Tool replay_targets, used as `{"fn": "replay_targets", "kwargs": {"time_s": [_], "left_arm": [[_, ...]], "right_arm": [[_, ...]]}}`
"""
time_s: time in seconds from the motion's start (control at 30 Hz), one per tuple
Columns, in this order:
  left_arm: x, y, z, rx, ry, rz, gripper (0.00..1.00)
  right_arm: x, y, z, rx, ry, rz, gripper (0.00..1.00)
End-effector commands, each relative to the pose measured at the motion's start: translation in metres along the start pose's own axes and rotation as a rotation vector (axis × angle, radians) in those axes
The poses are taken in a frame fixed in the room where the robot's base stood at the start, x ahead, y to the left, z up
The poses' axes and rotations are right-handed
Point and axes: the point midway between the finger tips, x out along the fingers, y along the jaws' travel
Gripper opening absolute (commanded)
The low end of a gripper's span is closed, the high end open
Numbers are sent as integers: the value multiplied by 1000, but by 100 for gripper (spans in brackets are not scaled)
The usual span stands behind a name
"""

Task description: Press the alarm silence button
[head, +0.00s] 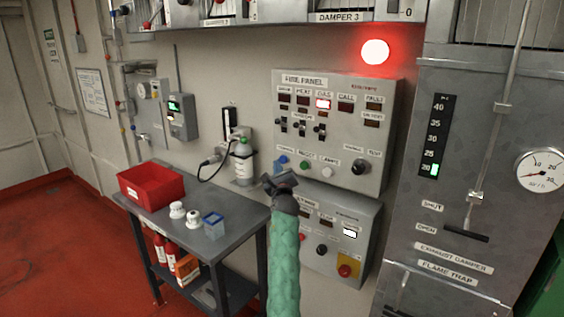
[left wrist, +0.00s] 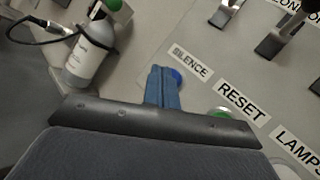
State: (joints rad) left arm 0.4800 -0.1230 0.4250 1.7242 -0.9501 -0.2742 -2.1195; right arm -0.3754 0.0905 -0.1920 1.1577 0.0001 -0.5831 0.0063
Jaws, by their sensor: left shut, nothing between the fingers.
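The fire panel (head: 338,120) hangs on the wall, with GAS lit red in its top row. Its blue silence button (head: 282,160) sits at the lower left. In the left wrist view the blue button (left wrist: 177,76) shows partly behind my fingertips, beside the SILENCE label (left wrist: 188,62). My left gripper (head: 279,182) is shut and empty, just below the button in the head view. Its closed fingers (left wrist: 163,88) point at the button in the left wrist view; I cannot tell whether they touch it. My right gripper is not in view.
The green reset button (head: 305,164) and white lamps button (head: 328,172) sit right of the silence button. A grey bottle (head: 243,163) is on the wall to the left. A table with a red bin (head: 151,184) stands at left. A red alarm lamp (head: 375,52) glows above.

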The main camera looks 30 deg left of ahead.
Motion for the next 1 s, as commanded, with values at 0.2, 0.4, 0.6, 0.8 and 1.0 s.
{"fn": "replay_targets", "kwargs": {"time_s": [0.2, 0.4, 0.6, 0.8, 1.0], "left_arm": [[4, -2, -4, 1, 0, 0, 0], [5, -4, -4, 0, 1, 0, 0], [6, -4, -4, 0, 0, 0, 0], [6, -5, -5, 0, 0, 0, 0], [8, -6, -6, 0, 0, 0, 0]], "right_arm": [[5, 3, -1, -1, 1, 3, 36], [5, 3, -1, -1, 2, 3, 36], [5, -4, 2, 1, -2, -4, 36], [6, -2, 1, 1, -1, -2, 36], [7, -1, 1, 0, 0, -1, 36]]}}
